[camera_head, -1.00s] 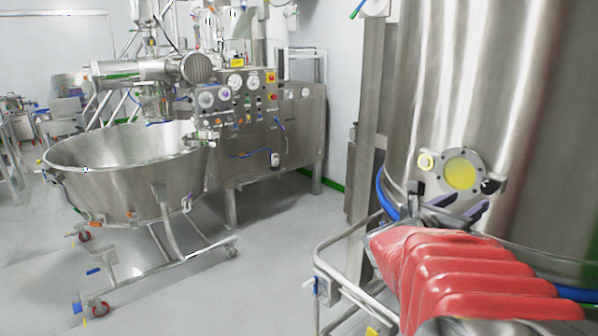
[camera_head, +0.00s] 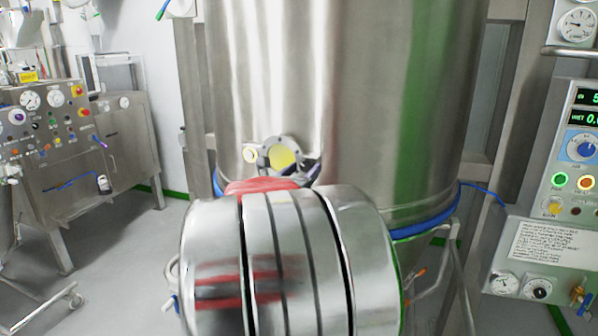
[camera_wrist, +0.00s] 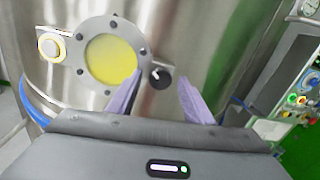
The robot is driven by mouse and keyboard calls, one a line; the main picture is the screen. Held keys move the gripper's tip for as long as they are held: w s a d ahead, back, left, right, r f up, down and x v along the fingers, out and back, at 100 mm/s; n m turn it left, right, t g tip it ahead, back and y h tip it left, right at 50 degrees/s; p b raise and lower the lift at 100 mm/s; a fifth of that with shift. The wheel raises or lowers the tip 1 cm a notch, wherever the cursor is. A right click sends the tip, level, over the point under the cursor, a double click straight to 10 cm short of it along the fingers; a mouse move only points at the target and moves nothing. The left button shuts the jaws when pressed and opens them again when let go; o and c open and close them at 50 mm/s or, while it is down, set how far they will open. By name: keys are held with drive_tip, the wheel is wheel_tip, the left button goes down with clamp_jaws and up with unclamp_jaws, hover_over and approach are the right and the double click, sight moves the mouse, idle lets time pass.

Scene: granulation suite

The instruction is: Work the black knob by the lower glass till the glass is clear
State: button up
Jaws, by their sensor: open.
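The lower glass (camera_wrist: 112,58) is a round bolted sight port in the steel vessel, with a yellow film over its pane. It also shows in the head view (camera_head: 284,158), its lower part close behind my arm. The black knob (camera_wrist: 160,77) sits at the glass's lower right in the wrist view. My gripper (camera_wrist: 160,80) is open, with one purple finger on each side of the knob in that view. The left finger overlaps the glass's lower right rim. I cannot tell whether either finger touches the knob. In the head view my arm hides most of the gripper.
A round fitting with a yellow ring (camera_wrist: 51,47) is left of the glass. The steel vessel (camera_head: 390,110) fills the middle, with a blue band at its base. A control panel (camera_head: 575,170) stands at right. Free floor (camera_head: 130,240) lies at left.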

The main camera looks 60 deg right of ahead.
drive_tip(key=c, duration=1.1)
